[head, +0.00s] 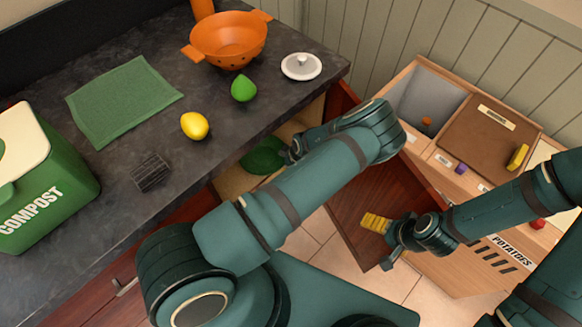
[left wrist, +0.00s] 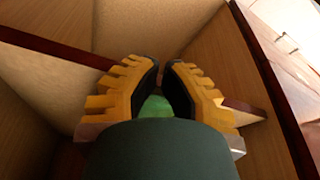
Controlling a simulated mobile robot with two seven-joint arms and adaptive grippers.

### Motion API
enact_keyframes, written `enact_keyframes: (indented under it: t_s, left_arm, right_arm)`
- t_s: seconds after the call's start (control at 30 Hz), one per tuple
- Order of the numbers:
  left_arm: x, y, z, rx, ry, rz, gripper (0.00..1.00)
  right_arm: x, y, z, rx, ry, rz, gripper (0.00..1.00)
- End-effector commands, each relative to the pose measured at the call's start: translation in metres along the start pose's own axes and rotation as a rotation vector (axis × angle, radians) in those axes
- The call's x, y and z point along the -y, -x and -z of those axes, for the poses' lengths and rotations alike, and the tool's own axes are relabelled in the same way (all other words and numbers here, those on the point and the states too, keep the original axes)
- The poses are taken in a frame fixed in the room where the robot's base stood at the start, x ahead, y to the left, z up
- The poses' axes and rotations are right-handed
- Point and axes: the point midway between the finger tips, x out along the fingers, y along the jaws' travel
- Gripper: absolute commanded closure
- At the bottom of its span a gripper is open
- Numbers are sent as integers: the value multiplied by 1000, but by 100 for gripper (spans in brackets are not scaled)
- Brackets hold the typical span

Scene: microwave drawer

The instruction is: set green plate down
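The dark green plate (head: 262,157) is in the open cabinet space below the counter. My left gripper (head: 289,153) is at its right edge, with the fingers largely hidden behind my arm. In the left wrist view a bit of green plate (left wrist: 155,107) shows between the two yellow fingers (left wrist: 163,92), which stand close together. They look shut on it; most of the plate is hidden there. Whether it touches the surface below cannot be told. My right gripper (head: 376,224) is away to the right, in front of the reddish wooden panel; its finger opening is unclear.
The counter holds an orange colander (head: 229,42), a lime (head: 244,89), a lemon (head: 195,126), a green cloth (head: 122,100), a white lid (head: 301,66) and a compost bin (head: 45,185). A reddish wooden panel (head: 365,200) stands right of the cabinet. A wooden bin unit (head: 430,75) is beyond.

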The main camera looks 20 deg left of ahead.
Motion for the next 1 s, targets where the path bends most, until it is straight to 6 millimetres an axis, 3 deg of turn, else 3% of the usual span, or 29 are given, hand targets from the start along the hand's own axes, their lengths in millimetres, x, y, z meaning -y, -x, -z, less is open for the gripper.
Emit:
enact_keyframes:
  t_s: [0.17,0.4,0.73,0.87,1.0]
  left_arm:
    - [0,-2,6,1,3,0,100]
    - [0,-9,29,2,2,0,100]
    - [0,-8,30,0,-1,-1,100]
    - [-1,2,29,0,-1,-3,100]
    - [-1,25,29,0,-1,-4,100]
  right_arm:
    - [-1,-2,0,-1,0,0,0]
    - [-3,-8,1,-4,1,0,0]
    - [-3,-8,1,-4,1,0,0]
    - [-3,-8,1,-4,1,0,0]
    - [-3,-8,1,-4,1,0,0]
